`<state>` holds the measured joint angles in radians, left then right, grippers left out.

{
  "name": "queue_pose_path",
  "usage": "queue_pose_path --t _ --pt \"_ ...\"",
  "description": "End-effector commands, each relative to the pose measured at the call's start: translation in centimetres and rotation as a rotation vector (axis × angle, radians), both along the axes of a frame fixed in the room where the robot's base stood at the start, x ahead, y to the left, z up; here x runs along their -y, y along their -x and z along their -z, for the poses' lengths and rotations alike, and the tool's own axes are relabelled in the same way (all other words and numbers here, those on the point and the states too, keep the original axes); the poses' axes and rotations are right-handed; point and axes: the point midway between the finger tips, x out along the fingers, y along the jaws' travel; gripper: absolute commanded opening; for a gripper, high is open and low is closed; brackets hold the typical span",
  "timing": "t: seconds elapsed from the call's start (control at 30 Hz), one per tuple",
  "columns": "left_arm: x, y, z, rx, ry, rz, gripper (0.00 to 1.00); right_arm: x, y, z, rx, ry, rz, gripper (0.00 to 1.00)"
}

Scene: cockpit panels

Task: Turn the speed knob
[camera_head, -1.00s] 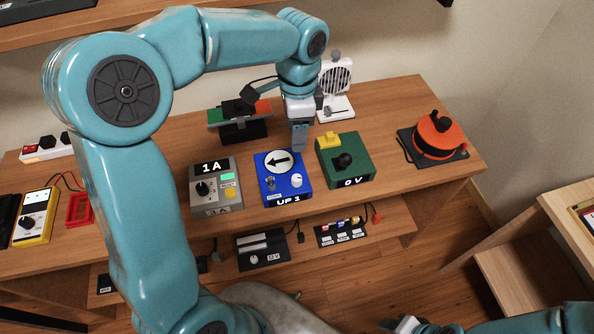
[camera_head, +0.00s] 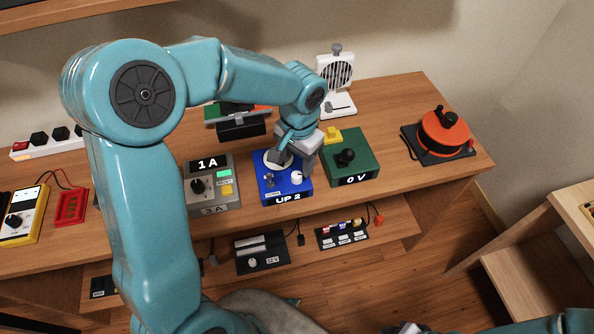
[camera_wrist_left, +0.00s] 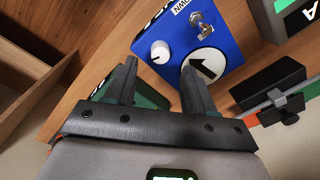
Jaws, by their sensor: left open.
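The blue box (camera_head: 268,190) reads "UP 2" on its front. A white knob (camera_head: 297,177), which I take for the speed knob, is on its top at the front right. The knob also shows in the left wrist view (camera_wrist_left: 160,51), just beyond the gap between my fingertips. My left gripper (camera_head: 296,163) is over the box, open and empty. Its fingers (camera_wrist_left: 160,69) are spread and appear apart from the knob. A round arrow dial (camera_wrist_left: 206,66) and a metal toggle (camera_wrist_left: 201,24) are beside the knob. In the head view my gripper partly hides the dial.
A green box (camera_head: 365,168) with a black knob and "0 V" stands close on the right. A grey "1 A" box (camera_head: 211,194) stands on the left. A small fan (camera_head: 337,75) is behind. The orange reel (camera_head: 445,133) is at far right, with bare desk before it.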

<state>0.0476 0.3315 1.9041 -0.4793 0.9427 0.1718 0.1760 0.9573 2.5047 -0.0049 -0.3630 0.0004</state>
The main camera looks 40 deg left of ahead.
Motion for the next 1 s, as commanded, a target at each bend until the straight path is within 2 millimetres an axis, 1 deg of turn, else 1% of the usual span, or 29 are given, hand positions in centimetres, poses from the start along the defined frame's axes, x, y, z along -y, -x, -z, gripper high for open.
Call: queue_pose_path --t 0.03,0.1,0.23,0.4,0.63,0.67,0.7,0.77,0.8,0.83,0.93,1.0 --pt "0.0 0.1 1.2 -0.005 0.000 0.001 0.54 0.0 0.0 0.1 0.000 0.000 0.000 0.43" --pt "-0.1 0.1 2.4 -0.004 0.000 0.001 0.54 0.0 0.0 0.2 0.000 0.000 0.000 0.43" --pt "-0.1 0.0 4.1 -0.002 0.000 0.001 0.54 0.0 0.0 0.2 0.000 0.000 0.000 0.43" --pt "-0.2 0.0 4.9 0.000 0.000 0.001 0.54 0.0 0.0 0.3 0.000 0.000 0.000 0.43" --pt "-0.2 0.0 5.0 0.001 0.000 0.001 0.54 0.0 0.0 0.3 0.000 0.000 0.000 0.43" --pt "-0.2 0.0 5.0 0.001 0.000 0.001 0.48 0.0 0.0 0.3 0.000 0.000 0.000 0.43" --pt "-0.2 0.0 5.0 0.001 0.000 0.001 0.35 0.0 0.0 0.3 0.000 0.000 0.000 0.43" --pt "-0.2 0.0 5.0 0.001 0.000 0.001 0.15 0.0 0.0 0.3 0.000 0.000 0.000 0.43" --pt "-0.2 0.0 5.0 0.001 0.000 0.001 0.02 0.0 0.0 0.3 0.000 0.000 0.000 0.43" --pt "-0.2 0.0 4.9 0.001 0.000 0.001 0.00 0.0 0.0 0.3 0.000 0.000 0.000 0.43" --pt "-0.2 0.0 5.0 0.001 0.000 0.007 0.00 0.0 0.0 0.3 0.000 0.000 0.000 0.43" --pt "-0.2 0.0 5.0 0.001 0.000 0.047 0.00 0.0 0.0 0.4 0.000 0.000 0.000 0.43"
